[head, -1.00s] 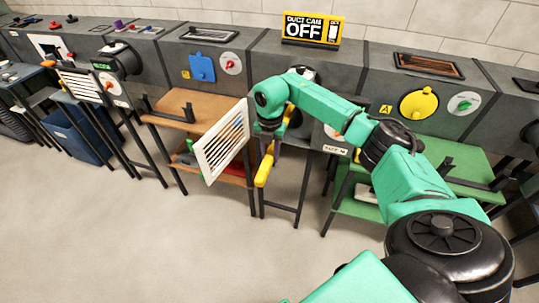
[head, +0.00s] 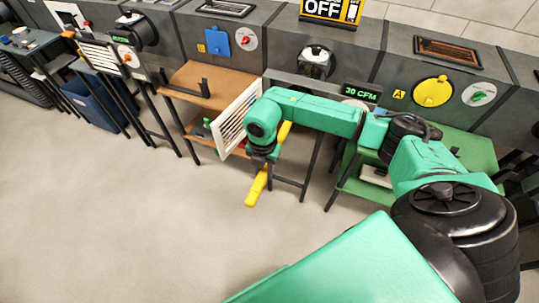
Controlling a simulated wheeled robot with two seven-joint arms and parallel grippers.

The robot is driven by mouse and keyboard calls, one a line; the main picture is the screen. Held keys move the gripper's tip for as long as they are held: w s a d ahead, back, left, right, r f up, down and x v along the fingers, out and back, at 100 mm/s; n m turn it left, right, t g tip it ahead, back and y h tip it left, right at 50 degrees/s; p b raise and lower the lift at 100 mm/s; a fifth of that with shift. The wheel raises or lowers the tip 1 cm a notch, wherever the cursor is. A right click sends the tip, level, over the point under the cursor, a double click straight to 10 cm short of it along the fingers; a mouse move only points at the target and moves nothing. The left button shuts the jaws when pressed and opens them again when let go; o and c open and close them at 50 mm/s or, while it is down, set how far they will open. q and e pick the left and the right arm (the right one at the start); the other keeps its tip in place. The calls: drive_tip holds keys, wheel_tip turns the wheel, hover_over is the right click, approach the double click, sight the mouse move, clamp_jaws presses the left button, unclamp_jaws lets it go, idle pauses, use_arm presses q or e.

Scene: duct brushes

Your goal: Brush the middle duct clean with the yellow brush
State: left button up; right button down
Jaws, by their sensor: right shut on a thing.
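My right gripper (head: 263,160) is shut on the yellow brush (head: 257,188) and points down. The brush is tilted, with one yellow end below the gripper and another yellow part above it, behind the wrist. The middle duct (head: 315,63) has a round black opening with pale stuff at its top. It is up and to the right of the gripper, and the brush is apart from it. The bristles cannot be made out. My left gripper is not in view.
A white slatted grille (head: 238,118) stands just left of my right wrist, by a brown shelf (head: 190,76). A green shelf (head: 350,188) is on the right. A display (head: 361,91) reads 30 CFM. A sign (head: 332,9) says OFF. The floor in front is clear.

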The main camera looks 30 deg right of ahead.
drive_tip(key=s+a+p, duration=0.2)
drive_tip(key=s+a, duration=0.9)
drive_tip(key=a, duration=0.2)
drive_tip(key=shift+a, duration=0.2)
idle(0.7)
